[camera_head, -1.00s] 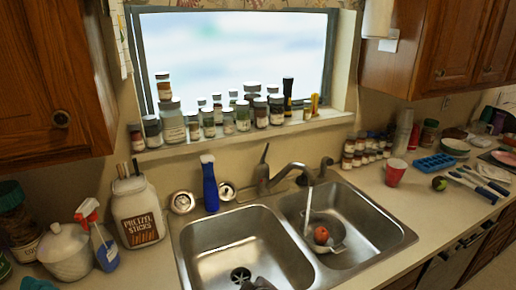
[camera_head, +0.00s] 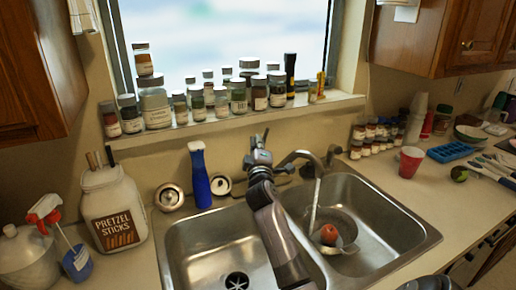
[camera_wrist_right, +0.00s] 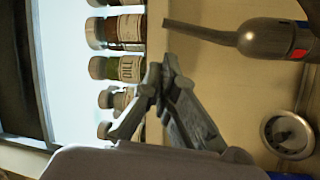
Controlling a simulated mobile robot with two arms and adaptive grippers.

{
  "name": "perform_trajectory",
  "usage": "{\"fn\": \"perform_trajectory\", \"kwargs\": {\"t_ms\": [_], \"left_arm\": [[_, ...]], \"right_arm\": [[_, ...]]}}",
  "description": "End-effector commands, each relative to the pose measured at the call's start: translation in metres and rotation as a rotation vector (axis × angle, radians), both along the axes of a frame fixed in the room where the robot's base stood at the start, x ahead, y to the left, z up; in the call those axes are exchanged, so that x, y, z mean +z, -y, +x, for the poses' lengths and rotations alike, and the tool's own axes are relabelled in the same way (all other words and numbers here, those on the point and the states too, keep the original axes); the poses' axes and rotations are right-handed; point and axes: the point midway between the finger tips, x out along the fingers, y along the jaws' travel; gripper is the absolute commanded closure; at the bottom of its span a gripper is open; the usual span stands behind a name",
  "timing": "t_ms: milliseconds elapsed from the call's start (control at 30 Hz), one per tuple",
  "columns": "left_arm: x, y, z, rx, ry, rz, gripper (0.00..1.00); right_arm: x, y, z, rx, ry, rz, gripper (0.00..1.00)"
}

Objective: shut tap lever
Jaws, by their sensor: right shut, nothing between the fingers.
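The tap shows its spout (camera_head: 299,155) in the head view, with water running into the right basin. Its lever (camera_wrist_right: 200,33) is a thin dark handle in the upper right wrist view, rising from a rounded metal body (camera_wrist_right: 274,40) with a red and blue mark. The lever stands up towards the window-jar side. My right gripper (camera_head: 261,138) is over the tap base, and its arm hides most of it. In the wrist view its fingertips (camera_wrist_right: 164,82) are together and empty, beside the lever with a gap in the picture. My left gripper is not in view.
Jars (camera_head: 237,95) line the window sill behind. A blue bottle (camera_head: 200,175) and round chrome fittings (camera_head: 169,197) stand left of the tap. A pan with a red fruit (camera_head: 328,233) lies in the right basin. The left basin (camera_head: 205,245) is mostly clear.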

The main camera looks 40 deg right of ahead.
Motion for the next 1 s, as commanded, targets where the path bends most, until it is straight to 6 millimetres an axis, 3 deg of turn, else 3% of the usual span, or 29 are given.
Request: {"fn": "perform_trajectory", "kwargs": {"t_ms": [100,167,400,567,833,1000], "left_arm": [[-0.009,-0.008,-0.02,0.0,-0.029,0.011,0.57],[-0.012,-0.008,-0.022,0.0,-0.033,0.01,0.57],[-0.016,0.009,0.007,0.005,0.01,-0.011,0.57],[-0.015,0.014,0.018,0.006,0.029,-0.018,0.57],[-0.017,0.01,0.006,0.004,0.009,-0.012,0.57],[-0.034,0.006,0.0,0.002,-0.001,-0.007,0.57]], "right_arm": [[0.001,0.016,0.018,-0.001,0.0,0.002,1.0],[0.003,0.022,0.025,-0.001,0.0,0.002,1.0],[0.008,0.036,0.043,0.0,0.0,0.003,1.0],[0.008,0.038,0.046,0.0,-0.001,0.004,1.0],[0.008,0.038,0.045,0.0,0.002,0.004,1.0],[0.003,0.039,0.042,0.0,0.041,0.019,1.0]]}}
